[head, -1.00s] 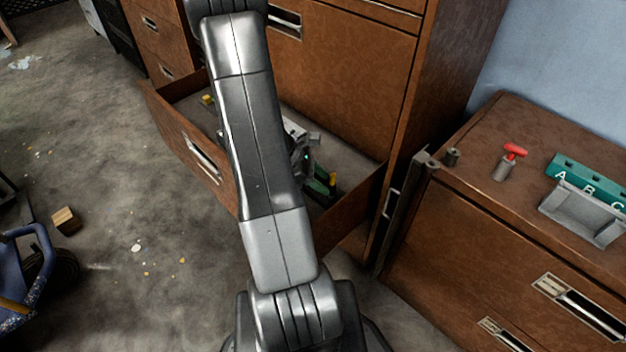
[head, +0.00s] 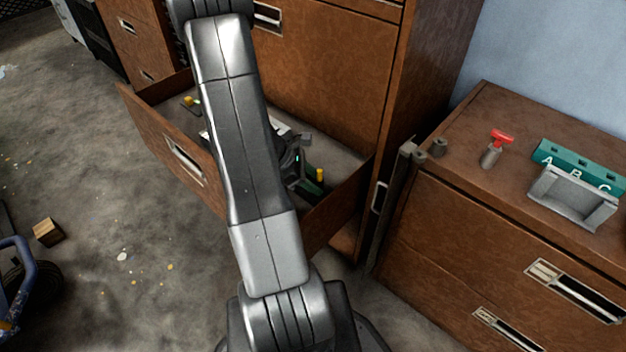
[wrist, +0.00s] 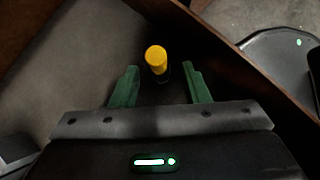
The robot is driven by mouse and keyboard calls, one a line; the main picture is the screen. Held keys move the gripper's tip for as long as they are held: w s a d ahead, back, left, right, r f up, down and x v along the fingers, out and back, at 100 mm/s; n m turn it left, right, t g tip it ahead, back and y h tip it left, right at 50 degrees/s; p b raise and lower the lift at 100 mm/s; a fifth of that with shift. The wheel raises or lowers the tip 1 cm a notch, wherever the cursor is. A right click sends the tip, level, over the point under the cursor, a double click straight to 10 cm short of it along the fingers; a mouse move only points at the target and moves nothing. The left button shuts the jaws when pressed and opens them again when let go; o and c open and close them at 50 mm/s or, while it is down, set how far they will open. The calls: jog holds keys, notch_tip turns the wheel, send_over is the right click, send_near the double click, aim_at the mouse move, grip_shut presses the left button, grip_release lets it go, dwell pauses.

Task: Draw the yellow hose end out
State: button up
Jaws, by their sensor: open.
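A yellow hose end (wrist: 156,58) stands in the open drawer and shows in the wrist view between and just beyond the tips of my gripper (wrist: 159,80). The green fingers are open, one on each side of it, with a gap on both sides. A dark part sits below its yellow top. In the head view the yellow hose end (head: 320,174) is in the right part of the drawer, beside my gripper (head: 307,180), which my arm partly hides. Another small yellow piece (head: 189,100) lies in the drawer's far left corner.
The open drawer's front (head: 165,150) and its side wall (wrist: 235,50) stand close around my gripper. A cabinet at right carries a red-handled part (head: 497,143), a green block marked A B C (head: 590,170) and a grey bracket (head: 572,195). A wooden block (head: 48,232) lies on the floor.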

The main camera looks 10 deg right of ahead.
aim_at(319, 171)
jog(key=shift+c, duration=0.4)
grip_shut()
jog(key=shift+r+p, duration=0.55)
jog(key=shift+r, duration=0.15)
jog(key=shift+r+p, duration=1.55)
jog(key=shift+r, duration=0.4)
